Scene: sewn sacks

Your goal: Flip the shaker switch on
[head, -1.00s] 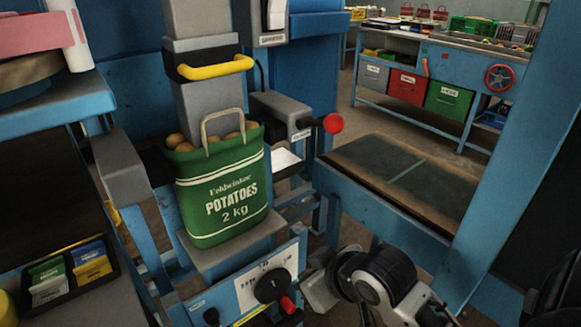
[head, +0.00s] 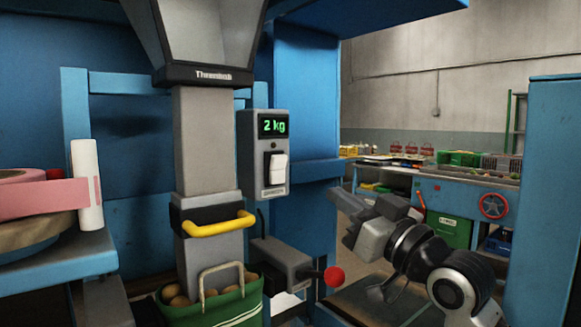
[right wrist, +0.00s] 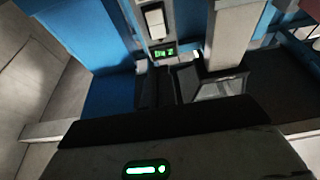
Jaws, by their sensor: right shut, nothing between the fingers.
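A white rocker switch (head: 278,169) sits in a dark frame on a grey box (head: 250,160), under a green display reading "2 kg". I cannot tell for sure which way it is tipped. The switch also shows in the right wrist view (right wrist: 154,22), near the top, above the display (right wrist: 165,53) in that picture. My right gripper (head: 352,226) is shut and empty, to the right of the box and lower than the switch, clearly apart from it. Its fingertips are hard to make out in the head view. My left gripper is not in view.
A grey chute (head: 208,140) with a yellow handle (head: 218,226) stands left of the box. A green sack of potatoes (head: 222,304) is below it. A red-knobbed lever (head: 334,276) sticks out below the switch box. A blue post (head: 305,110) stands behind the box.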

